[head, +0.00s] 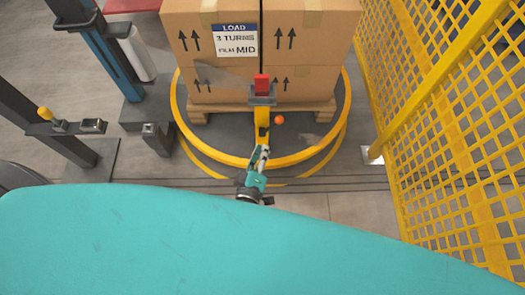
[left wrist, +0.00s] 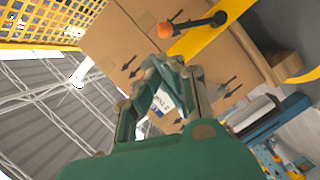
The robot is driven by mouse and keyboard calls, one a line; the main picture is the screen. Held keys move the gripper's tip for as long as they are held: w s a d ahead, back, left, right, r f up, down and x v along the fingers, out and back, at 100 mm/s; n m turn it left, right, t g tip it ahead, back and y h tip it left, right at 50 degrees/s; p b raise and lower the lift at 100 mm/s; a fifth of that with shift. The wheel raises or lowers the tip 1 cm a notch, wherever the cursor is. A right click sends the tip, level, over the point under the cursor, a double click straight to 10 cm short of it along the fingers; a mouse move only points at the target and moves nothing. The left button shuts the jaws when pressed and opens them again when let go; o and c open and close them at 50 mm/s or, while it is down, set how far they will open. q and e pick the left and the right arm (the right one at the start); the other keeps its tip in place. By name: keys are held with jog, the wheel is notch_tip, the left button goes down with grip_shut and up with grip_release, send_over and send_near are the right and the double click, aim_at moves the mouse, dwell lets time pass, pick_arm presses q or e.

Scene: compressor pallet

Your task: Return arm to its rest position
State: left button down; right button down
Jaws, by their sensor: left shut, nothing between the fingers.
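My left gripper (head: 262,158) is in the middle of the head view, just in front of the lower end of a yellow post (head: 262,117). In the left wrist view the fingers (left wrist: 166,66) are closed together with nothing between them. There, an orange knob (left wrist: 165,30) on a black lever is just beyond the fingertips, and a gap shows between them. The knob also shows in the head view (head: 279,120), right of the post. My right gripper is in neither view.
Cardboard boxes (head: 305,75) stand on a wooden pallet (head: 315,108) inside a yellow ring (head: 335,143). The post carries a red block (head: 262,82). A yellow mesh fence (head: 440,120) stands at right, a dark and blue column (head: 115,60) at left. Floor (head: 345,207) near the fence is clear.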

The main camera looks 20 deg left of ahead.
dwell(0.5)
